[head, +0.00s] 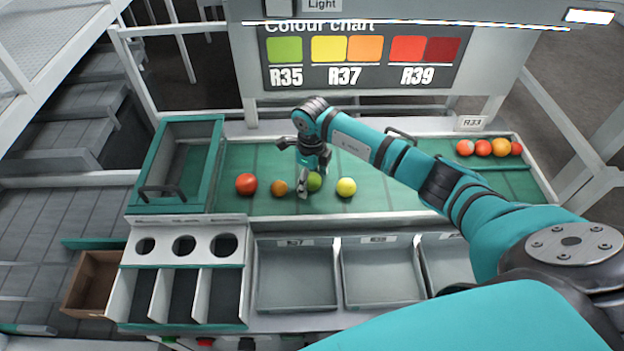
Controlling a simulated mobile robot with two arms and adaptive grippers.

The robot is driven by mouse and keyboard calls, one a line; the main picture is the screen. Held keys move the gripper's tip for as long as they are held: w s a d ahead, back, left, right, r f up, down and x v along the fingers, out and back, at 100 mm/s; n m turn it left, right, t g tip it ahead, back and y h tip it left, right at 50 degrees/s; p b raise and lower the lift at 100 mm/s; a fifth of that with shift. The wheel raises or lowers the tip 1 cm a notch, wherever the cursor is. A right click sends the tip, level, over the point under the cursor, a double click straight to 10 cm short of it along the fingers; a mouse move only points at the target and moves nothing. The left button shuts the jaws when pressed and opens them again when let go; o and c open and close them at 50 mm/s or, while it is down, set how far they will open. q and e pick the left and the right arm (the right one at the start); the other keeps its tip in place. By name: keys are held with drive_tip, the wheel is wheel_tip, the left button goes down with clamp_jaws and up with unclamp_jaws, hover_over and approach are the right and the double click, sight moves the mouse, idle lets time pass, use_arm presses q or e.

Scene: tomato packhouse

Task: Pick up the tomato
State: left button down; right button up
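Loose tomatoes lie in a row on the green sorting surface (380,197) in the head view. From left to right they are a red tomato (246,184), an orange tomato (280,188), a green tomato (315,182) and a yellow tomato (346,187). My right gripper (306,184) points down at the green tomato, with a grey finger at its left side covering part of it. Whether the fingers touch or grip it cannot be made out. My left gripper is not in view.
A green-framed box (146,165) stands at the left. A panel with round holes (210,232) and grey bins (296,305) line the front. More tomatoes (483,148) sit at the right end. A colour chart (330,76) stands behind. The surface right of the yellow tomato is clear.

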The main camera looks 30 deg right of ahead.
sight(311, 180)
drive_tip(key=c, duration=0.8)
drive_tip(key=shift+c, duration=0.2)
drive_tip(key=shift+r, duration=0.15)
drive_tip(key=shift+r+b, duration=0.25)
drive_tip(key=shift+b, duration=0.05)
wheel_tip(311, 180, up, 2)
drive_tip(key=shift+r+b, duration=0.1)
drive_tip(key=shift+b, duration=0.65)
drive_tip(key=shift+s+a+r, duration=0.15)
drive_tip(key=shift+s+a, duration=0.2)
drive_tip(key=shift+s, duration=0.2)
drive_tip(key=s+a+r+b, duration=0.1)
drive_tip(key=s+a+b, duration=0.3)
drive_tip(key=s+a, duration=0.3)
drive_tip(key=shift+s+a+r+b, duration=0.3)
drive_tip(key=shift+s+r+b, duration=0.1)
drive_tip(key=shift+s, duration=2.45)
